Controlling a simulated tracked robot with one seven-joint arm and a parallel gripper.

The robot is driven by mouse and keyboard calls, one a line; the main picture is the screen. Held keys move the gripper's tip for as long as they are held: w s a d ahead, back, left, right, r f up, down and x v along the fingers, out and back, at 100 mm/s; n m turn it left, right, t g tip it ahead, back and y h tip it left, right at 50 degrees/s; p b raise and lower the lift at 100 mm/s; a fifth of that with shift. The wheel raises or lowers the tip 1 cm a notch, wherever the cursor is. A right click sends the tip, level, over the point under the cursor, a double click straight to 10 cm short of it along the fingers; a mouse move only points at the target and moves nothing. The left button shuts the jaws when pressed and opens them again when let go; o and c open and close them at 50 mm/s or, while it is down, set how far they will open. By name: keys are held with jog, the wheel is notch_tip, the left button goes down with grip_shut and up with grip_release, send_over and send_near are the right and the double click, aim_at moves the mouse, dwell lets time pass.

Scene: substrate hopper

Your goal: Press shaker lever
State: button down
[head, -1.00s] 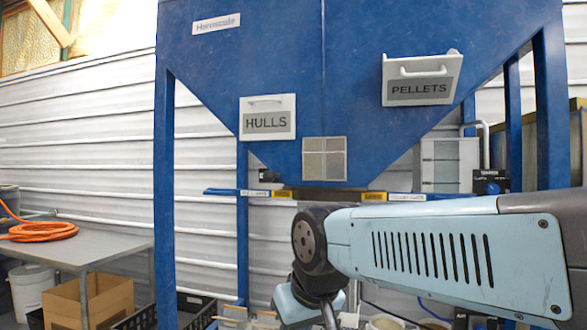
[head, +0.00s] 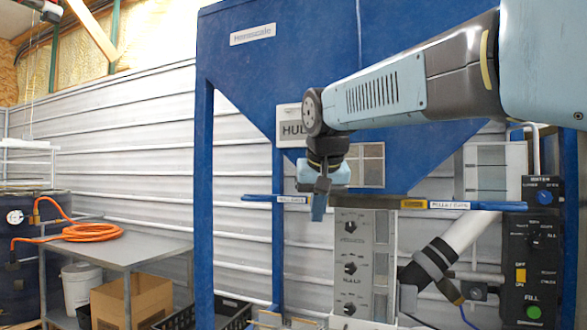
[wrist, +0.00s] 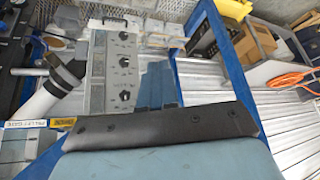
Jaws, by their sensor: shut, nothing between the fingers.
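I cannot make out which control is the shaker lever; no readable label names it. My gripper (head: 319,208) is shut and empty. In the head view it points down in front of the bar under the blue hopper (head: 285,75), by the left gate handle (head: 262,198). The right gate handle (head: 470,205) is blue with a white label. A grey panel with several black knobs (head: 350,268) stands below and right of my gripper. It also shows in the wrist view (wrist: 122,62), just left of my finger tips.
A black control box (head: 532,270) at the right has a yellow switch (head: 521,275) and a green button (head: 534,312). A grey pipe (head: 465,232) slants beside it. A blue hopper leg (head: 204,200) and a table (head: 125,250) with an orange hose stand left.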

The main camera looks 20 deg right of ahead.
jog(key=w+d+r+m+h, duration=0.1)
jog(key=w+d+r+m, duration=0.1)
jog(key=w+r, duration=0.6)
jog(key=w+d+r+m+h, duration=0.2)
jog(key=w+r+m, duration=0.2)
jog(key=w+r, duration=0.5)
notch_tip(320, 180, up, 4)
jog(key=shift+d+f, duration=0.1)
jog(key=shift+d, duration=0.2)
jog(key=shift+w, duration=0.15)
jog(key=x, duration=1)
jog(key=shift+w, duration=0.15)
jog(key=shift+a+f, duration=0.25)
jog(key=shift+f, duration=0.7)
jog(key=shift+a+f, duration=0.2)
jog(key=shift+f, duration=0.75)
